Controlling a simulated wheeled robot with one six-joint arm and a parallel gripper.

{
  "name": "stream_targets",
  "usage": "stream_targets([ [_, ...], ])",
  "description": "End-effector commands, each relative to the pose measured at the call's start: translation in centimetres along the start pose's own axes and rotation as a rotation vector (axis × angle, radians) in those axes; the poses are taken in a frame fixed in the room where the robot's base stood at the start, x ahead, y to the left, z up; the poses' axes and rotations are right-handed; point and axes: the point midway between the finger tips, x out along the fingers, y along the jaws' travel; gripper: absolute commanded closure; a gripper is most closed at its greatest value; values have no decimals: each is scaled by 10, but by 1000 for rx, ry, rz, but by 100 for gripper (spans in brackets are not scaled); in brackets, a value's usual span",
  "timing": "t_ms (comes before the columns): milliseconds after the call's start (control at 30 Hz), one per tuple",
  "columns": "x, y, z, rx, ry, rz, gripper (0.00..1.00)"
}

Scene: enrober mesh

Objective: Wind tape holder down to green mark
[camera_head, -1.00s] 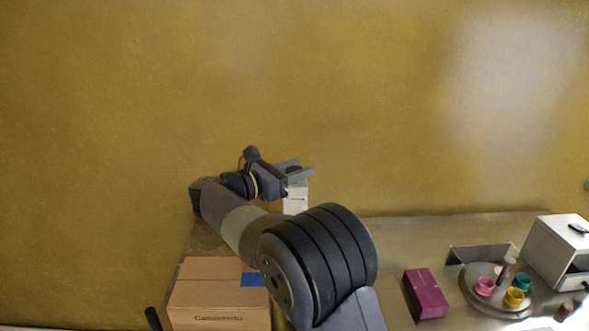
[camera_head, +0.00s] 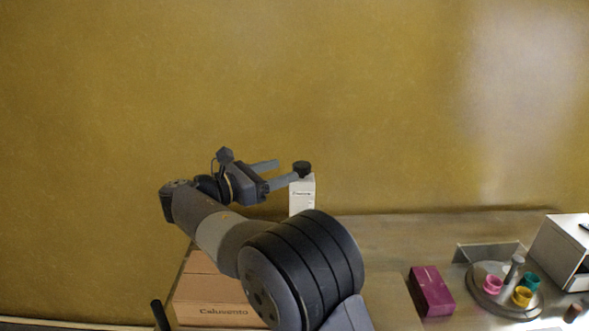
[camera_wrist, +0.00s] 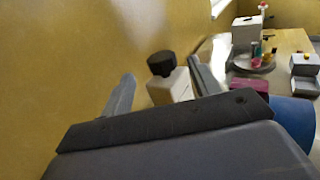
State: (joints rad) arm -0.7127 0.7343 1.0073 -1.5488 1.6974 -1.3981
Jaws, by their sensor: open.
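A white upright box (camera_head: 302,197) with a black round knob (camera_head: 302,168) on top stands at the back of the table, against the wall. In the wrist view the knob (camera_wrist: 161,63) shows beyond and between my finger tips, above the white box (camera_wrist: 171,88). My gripper (camera_head: 287,170) is open and empty, to the left of the knob, with one finger close to it. I cannot tell whether that finger touches it. No tape holder or green mark can be made out; the lower part of the white box is hidden behind my arm.
A cardboard box (camera_head: 215,313) stands at the front left, partly behind my arm. To the right are a magenta box (camera_head: 432,291), a round grey tray (camera_head: 491,302) with coloured cups, and a white cabinet (camera_head: 563,249). The table's middle (camera_head: 390,240) is clear.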

Motion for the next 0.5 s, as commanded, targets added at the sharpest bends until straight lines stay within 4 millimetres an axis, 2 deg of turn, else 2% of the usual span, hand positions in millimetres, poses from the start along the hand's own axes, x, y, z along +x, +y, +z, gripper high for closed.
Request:
stream_targets([
  [33,-11,0,-1,0,0,2,41],
  [200,-32,0,-1,0,0,1,41],
  [500,-39,0,0,-1,0,-2,41],
])
